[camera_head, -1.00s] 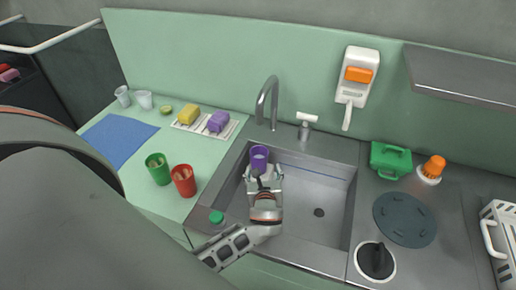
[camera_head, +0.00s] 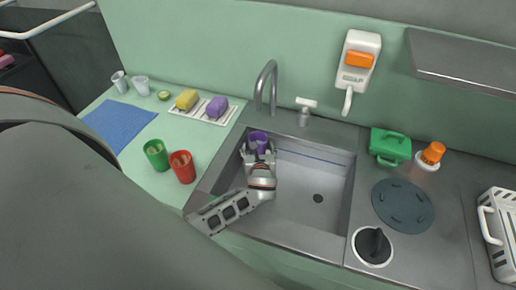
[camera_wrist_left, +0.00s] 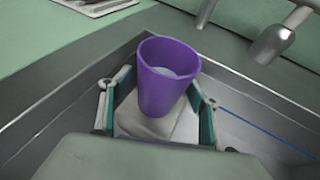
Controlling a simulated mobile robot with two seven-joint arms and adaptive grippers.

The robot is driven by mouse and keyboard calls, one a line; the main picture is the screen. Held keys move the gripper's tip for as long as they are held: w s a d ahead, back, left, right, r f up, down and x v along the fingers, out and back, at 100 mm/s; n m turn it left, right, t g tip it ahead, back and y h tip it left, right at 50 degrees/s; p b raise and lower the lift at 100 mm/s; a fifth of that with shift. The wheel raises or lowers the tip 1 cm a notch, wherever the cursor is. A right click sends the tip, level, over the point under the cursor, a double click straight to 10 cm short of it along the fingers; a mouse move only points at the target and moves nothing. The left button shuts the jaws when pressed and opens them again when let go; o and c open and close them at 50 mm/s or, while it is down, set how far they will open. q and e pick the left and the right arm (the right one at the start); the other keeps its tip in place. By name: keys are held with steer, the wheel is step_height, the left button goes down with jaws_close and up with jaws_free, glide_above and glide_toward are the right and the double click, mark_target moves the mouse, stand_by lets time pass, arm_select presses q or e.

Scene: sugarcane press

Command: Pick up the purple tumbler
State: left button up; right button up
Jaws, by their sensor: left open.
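The purple tumbler (camera_head: 258,140) stands at the back left of the sink, below the faucet. In the left wrist view the tumbler (camera_wrist_left: 166,85) is upright or slightly tilted, with its open rim showing and something pale inside. My left gripper (camera_head: 259,152) is open, and its fingers lie on either side of the tumbler. In the left wrist view the fingers of the left gripper (camera_wrist_left: 156,108) show with gaps beside the tumbler. The tumbler's base is partly hidden. My right gripper is not in view.
The sink (camera_head: 300,215) has walls close by on the left and back. The faucet (camera_head: 266,85) rises behind the tumbler. A green cup (camera_head: 156,155) and a red cup (camera_head: 182,167) stand on the left counter. A sponge tray (camera_head: 200,112) lies behind them.

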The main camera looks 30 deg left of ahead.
arm_select(q)
steer(key=c, duration=1.3)
steer(key=shift+c, duration=0.7)
steer(key=shift+r, duration=0.15)
